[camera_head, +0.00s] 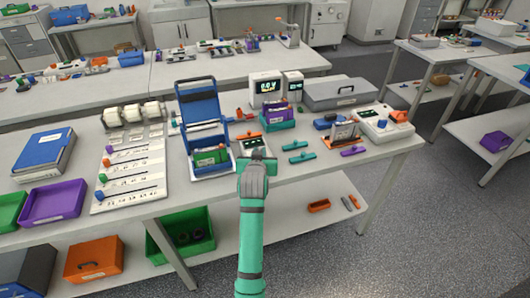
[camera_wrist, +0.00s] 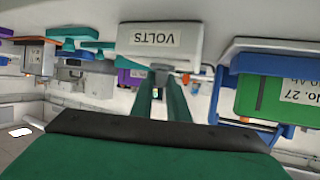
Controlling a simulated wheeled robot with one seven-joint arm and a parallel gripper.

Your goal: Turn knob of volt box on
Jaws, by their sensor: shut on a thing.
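The volt box (camera_head: 252,142) is a small pale box with a dark face and orange parts, on the bench in front of the display. In the wrist view its side, labelled VOLTS (camera_wrist: 157,39), is just beyond my fingertips. My gripper (camera_head: 257,159) is at the box's near side, and its two fingers (camera_wrist: 161,78) reach to the box's edge. They are shut on the knob, which is mostly hidden between and behind them. A small orange part (camera_wrist: 186,78) shows beside the right finger. I cannot tell the knob's setting.
Left of my gripper, a blue stand (camera_head: 199,100) holds a green battery (camera_head: 210,157), close by in the wrist view (camera_wrist: 262,97). Teal clips (camera_head: 299,145) and a purple clip (camera_head: 353,151) lie to the right. The display (camera_head: 266,88) stands behind. Bare bench lies between the clips.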

